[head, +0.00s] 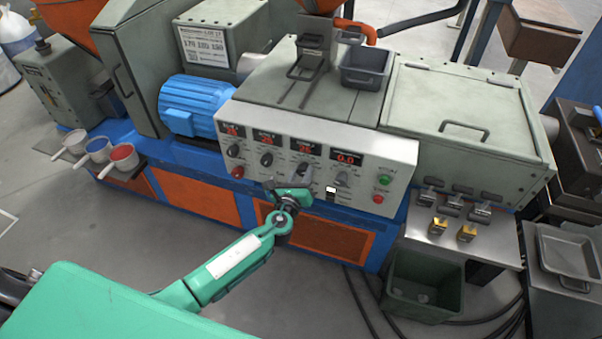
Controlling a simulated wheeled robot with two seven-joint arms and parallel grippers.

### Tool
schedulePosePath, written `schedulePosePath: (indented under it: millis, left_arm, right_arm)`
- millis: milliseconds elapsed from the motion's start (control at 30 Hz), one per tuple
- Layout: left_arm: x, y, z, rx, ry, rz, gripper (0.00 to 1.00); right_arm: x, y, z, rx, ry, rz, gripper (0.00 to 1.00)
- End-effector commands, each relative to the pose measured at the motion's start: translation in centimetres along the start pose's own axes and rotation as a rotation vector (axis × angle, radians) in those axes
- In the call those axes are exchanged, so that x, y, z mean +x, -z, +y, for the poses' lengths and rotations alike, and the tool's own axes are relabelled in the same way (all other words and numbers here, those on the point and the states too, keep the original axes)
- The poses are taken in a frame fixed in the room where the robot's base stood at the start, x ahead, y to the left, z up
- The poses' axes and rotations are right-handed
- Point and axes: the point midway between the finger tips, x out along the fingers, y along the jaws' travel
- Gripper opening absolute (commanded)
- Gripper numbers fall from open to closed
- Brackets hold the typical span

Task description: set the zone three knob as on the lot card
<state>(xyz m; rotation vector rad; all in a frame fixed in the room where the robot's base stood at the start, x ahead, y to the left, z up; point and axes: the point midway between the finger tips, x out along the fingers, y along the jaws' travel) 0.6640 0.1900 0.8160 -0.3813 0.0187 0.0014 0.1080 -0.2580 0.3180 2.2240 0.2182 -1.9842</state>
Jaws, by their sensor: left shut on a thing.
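The control panel (318,150) is a pale sloping face with several red displays and a row of knobs. The third display (304,147) from the left appears to read 25. Below it, the zone three knob (303,168) is partly hidden by my left gripper (301,179), which is shut on it. The lot card (204,45) stands behind the blue motor; its large figures appear to read 170 185 150. The knob's pointer is too small to read. My right gripper is not in view.
Dark knobs (267,159) sit left of my gripper, and another knob (342,180) with a switch (331,192) to its right. Green (385,180) and red (378,198) buttons are at the panel's right. A dark green bin (423,280) stands on the floor.

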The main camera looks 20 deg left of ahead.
Motion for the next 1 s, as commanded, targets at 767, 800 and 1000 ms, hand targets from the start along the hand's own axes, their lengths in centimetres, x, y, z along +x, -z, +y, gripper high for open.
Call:
schedulePosePath:
  millis: [767, 800, 1000]
  left_arm:
    - [-0.05, 0.14, 0.02, 0.016, 0.000, 0.002, 0.54]
    - [-0.05, 0.13, 0.02, 0.016, 0.000, 0.001, 0.54]
    - [-0.69, 0.19, 0.07, 0.016, -0.001, 0.002, 0.54]
  right_arm:
    - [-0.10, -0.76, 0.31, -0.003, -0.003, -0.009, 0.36]
    - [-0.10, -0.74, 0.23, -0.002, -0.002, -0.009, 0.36]
    - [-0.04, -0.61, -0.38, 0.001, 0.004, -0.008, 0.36]
